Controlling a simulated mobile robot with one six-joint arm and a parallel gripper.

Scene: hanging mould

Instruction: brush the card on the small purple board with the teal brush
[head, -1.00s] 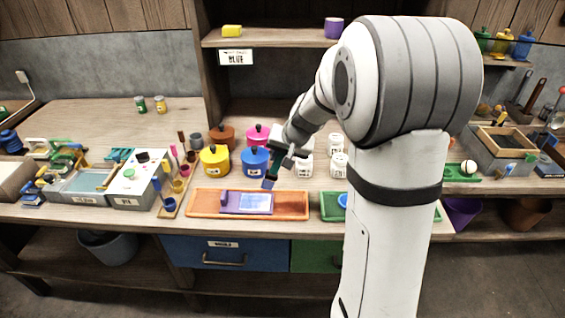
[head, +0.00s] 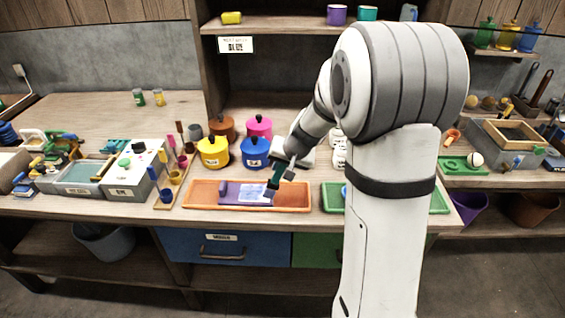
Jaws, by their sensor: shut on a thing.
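The small purple board (head: 229,190) lies in the orange tray (head: 295,203) on the bench. The card (head: 246,193) lies flat on it, pale with uneven blue patches. My gripper (head: 284,171) is over the right end of the board, shut on the dark teal brush (head: 275,179). The brush points down, slightly tilted, with its tip at the card's right edge. I cannot tell whether the tip touches the card. My arm hides part of the bench to the right.
Yellow (head: 213,152), blue (head: 255,153), brown (head: 222,128) and pink (head: 259,127) lidded pots stand behind the tray. A green tray (head: 333,198) sits to the right, partly behind my arm. A rack of small cups (head: 166,195) stands to the left.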

